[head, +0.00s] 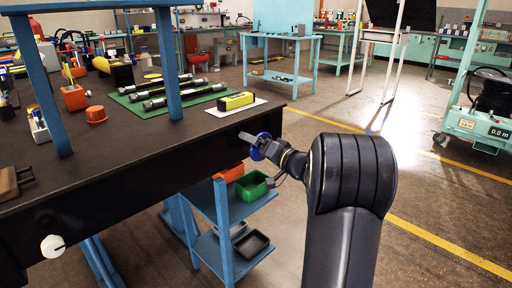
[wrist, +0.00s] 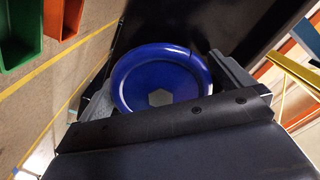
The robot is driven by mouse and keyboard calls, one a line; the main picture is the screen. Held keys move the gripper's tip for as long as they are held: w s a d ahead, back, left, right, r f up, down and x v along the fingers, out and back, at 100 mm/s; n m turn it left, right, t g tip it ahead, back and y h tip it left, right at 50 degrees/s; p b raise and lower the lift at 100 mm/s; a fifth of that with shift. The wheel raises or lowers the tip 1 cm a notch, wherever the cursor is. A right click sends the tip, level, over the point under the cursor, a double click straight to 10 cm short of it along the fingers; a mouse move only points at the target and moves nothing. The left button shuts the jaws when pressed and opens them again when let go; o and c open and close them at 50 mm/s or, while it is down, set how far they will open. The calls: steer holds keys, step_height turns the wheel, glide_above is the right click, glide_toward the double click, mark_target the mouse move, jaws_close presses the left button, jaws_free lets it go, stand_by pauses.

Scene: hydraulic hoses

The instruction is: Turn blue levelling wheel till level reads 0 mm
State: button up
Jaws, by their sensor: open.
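The blue levelling wheel (head: 261,146) sits on the right end of the dark bench's front edge. It also shows in the wrist view (wrist: 162,82) as a round blue disc with a grey hex centre. My gripper (head: 252,141) is at the wheel, with its open fingers on either side of the rim in the wrist view. I cannot tell whether the fingers touch the rim. A yellow and black level (head: 236,101) lies on a white sheet on the bench top, above the wheel. Its reading is too small to make out.
A white knob (head: 52,246) is on the bench front at the left. Hoses (head: 180,92) lie on a green mat. Blue bench posts (head: 167,62) rise from the top. Green (head: 252,185) and orange bins stand on a blue shelf below.

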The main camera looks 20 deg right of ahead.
steer(key=shift+w+a, duration=0.1)
steer(key=shift+w, duration=0.25)
steer(key=shift+c, duration=0.3)
steer(key=c, duration=0.8)
steer(key=shift+m, duration=0.3)
steer(key=m+p, duration=0.9)
steer(key=m, duration=1.7)
steer(key=shift+p, duration=0.35)
